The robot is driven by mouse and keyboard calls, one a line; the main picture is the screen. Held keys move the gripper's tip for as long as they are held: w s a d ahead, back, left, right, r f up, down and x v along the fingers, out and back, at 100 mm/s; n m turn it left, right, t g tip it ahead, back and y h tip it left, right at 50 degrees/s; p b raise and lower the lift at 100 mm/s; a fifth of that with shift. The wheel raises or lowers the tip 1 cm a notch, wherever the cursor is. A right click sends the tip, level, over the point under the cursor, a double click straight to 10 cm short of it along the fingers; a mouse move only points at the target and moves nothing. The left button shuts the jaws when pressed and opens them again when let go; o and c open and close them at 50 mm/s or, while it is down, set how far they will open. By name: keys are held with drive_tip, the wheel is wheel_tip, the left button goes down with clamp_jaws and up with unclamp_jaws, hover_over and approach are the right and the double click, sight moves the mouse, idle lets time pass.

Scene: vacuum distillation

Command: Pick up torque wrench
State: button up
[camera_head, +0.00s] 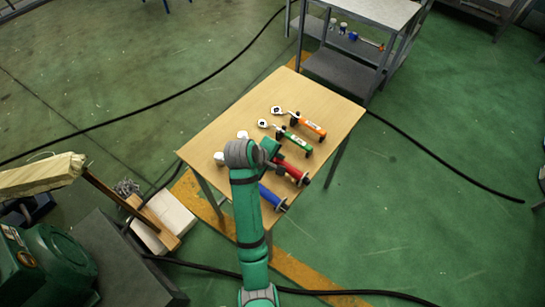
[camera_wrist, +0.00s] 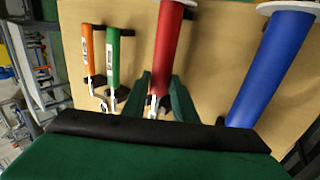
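Several hand tools lie side by side on a wooden table (camera_head: 215,127); I cannot tell for sure which is the torque wrench. They are an orange-handled tool (camera_head: 311,125), a green-handled tool (camera_head: 297,141), a red-handled tool (camera_head: 292,170) and a blue-handled tool (camera_head: 271,197). My gripper (camera_wrist: 162,76) is over the red-handled tool, one green finger on each side of its handle (camera_wrist: 167,45) near the metal shaft. I cannot tell whether the fingers touch it. My arm hides part of the red and blue tools in the head view.
The blue handle (camera_wrist: 271,65) lies right of my gripper in the wrist view; the green handle (camera_wrist: 113,60) and orange handle (camera_wrist: 87,50) lie left. A metal shelf cart (camera_head: 345,70) stands behind the table. White boxes (camera_head: 165,222) and a cable lie on the floor.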

clamp_jaws()
drive_tip(key=shift+r, duration=0.1)
drive_tip(key=shift+w, duration=0.1)
